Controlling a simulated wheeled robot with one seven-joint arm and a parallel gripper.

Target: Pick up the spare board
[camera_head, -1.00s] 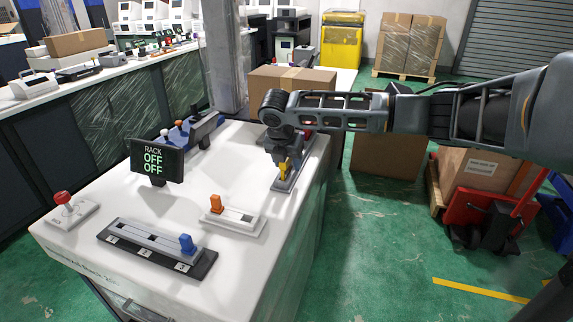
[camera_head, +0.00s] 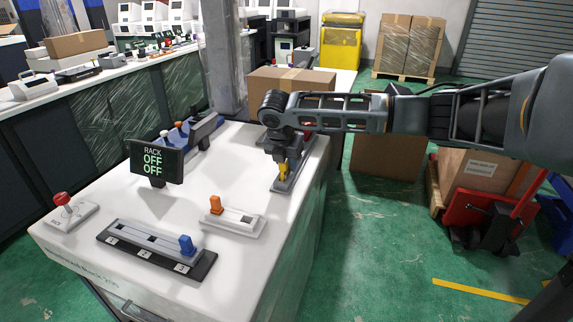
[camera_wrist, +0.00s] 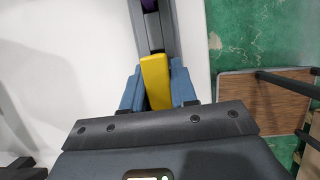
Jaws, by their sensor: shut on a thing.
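A yellow upright piece (camera_head: 283,171), which I take to be the spare board, stands at a narrow grey holder (camera_head: 292,178) near the right edge of the white table. My gripper (camera_wrist: 157,90) points down at it, with its blue fingers on both sides of the yellow piece, shut on it. In the wrist view the yellow piece (camera_wrist: 155,72) lies in line with the grey holder (camera_wrist: 172,35), which has a purple part at its far end. Whether the piece's lower end is still seated in the holder is hidden.
A dark rack (camera_head: 150,250) with a blue piece (camera_head: 187,245) is at the table's front. A white base with an orange piece (camera_head: 215,204), an "OFF OFF" display (camera_head: 156,161) and a red-knobbed lever (camera_head: 63,199) stand nearby. A cardboard box (camera_head: 300,78) is behind my gripper.

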